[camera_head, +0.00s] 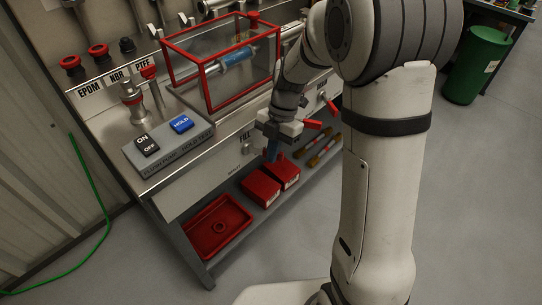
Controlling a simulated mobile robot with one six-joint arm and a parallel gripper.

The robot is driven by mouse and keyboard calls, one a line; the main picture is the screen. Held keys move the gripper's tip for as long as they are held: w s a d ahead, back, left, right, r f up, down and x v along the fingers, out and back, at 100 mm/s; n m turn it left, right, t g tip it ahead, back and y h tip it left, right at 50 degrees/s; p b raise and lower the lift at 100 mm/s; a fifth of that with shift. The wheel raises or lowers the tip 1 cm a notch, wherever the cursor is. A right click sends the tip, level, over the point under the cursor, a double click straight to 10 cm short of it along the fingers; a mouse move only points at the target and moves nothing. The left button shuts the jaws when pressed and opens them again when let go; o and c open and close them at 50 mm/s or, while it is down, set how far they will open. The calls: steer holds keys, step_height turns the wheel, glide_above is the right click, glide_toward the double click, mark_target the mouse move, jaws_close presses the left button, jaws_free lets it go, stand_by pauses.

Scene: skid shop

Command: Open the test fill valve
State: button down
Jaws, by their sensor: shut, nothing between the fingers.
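The bench's front face carries a label reading FILL (244,135), just left of my gripper (272,154). A small metal fitting (247,148) shows below the label. One red lever handle (314,124) sticks out to the right of my gripper, and a second red lever (332,108) is farther right. I cannot tell which lever belongs to the fill valve, as my gripper and wrist cover part of the front.
A red-framed clear box (222,62) with a blue-banded cylinder stands on the bench. A panel (168,142) has ON/OFF and HOLD buttons. The lower shelf holds a red tray (217,228), red bins (261,188) and yellow-red tools (322,152). A green bin (477,66) stands right; floor nearby is clear.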

steer(key=shift+w+r, duration=0.15)
steer(key=shift+w, duration=0.15)
stand_by(0.5)
steer(key=p+v, duration=0.6)
steer(key=v, duration=0.3)
steer(key=shift+w+a+r, duration=0.2)
steer(key=shift+a+r, duration=0.15)
steer(key=s+d+r+m+t+p, duration=0.1)
steer(key=s+r+m, duration=0.3)
steer(key=m, duration=0.5)
steer(key=s+d+r+m+t+h+p, duration=0.1)
steer(key=s+d+r+m+t+p, duration=0.1)
steer(key=s+m, duration=0.6)
steer(key=s+d+r+m+t+h+p, duration=0.1)
steer(key=s+d+r+m, duration=0.4)
steer(key=m, duration=0.5)
steer(key=shift+s+d+r+m+t+p, duration=0.25)
steer(key=shift+s+r+m+t+p, duration=0.15)
steer(key=shift+s+r+t+p, duration=0.45)
